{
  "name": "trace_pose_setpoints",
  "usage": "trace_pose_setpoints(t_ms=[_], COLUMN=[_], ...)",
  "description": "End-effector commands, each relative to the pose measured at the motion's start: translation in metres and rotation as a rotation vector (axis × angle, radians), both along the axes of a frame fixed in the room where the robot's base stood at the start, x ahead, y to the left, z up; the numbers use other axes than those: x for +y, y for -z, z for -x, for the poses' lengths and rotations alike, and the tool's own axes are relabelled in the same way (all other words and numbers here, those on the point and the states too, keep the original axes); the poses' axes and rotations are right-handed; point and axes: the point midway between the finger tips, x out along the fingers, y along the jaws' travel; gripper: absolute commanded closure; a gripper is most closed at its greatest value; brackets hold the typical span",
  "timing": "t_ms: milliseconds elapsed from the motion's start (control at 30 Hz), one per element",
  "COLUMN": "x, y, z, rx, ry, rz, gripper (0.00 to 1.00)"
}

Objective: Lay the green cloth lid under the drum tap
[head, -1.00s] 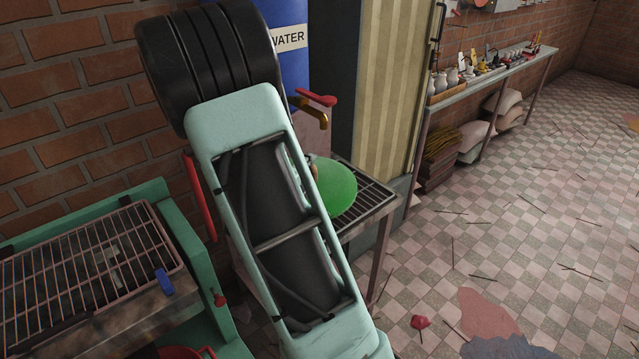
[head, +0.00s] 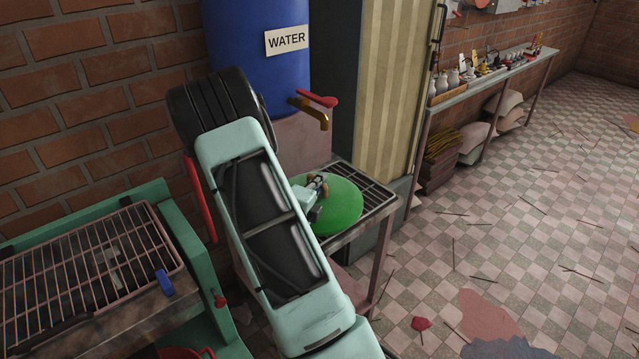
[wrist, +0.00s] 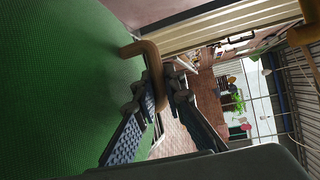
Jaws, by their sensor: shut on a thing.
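The green cloth lid (head: 343,210) is a round disc over the slatted metal stand (head: 372,187), below and slightly right of the drum tap (head: 312,112), brass with a red lever. I cannot tell whether it touches the slats. In the wrist view the lid (wrist: 60,80) fills the left side, with a tan loop handle (wrist: 150,62). My gripper (head: 318,187) is at the lid's upper left part, and its fingers (wrist: 158,98) are shut around the handle. My arm hides the stand's left part. The tap's brass (wrist: 306,33) shows at the wrist view's upper right.
The blue water drum (head: 255,70) stands behind my arm against the brick wall. A green-framed grill table (head: 90,260) is at left. A corrugated tan panel (head: 395,90) stands behind the stand. Open tiled floor lies to the right.

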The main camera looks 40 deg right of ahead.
Motion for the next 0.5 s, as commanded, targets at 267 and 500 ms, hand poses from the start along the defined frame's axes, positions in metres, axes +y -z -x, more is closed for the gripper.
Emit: trace_pose_setpoints(t_ms=[267,500], x=[0.0000,0.0001], y=[0.0029,0.0020], z=[-0.0001,0.0001], rx=[-0.001,0.000], ry=[0.000,0.000], rz=[0.000,0.000], gripper=[1.00,0.73])
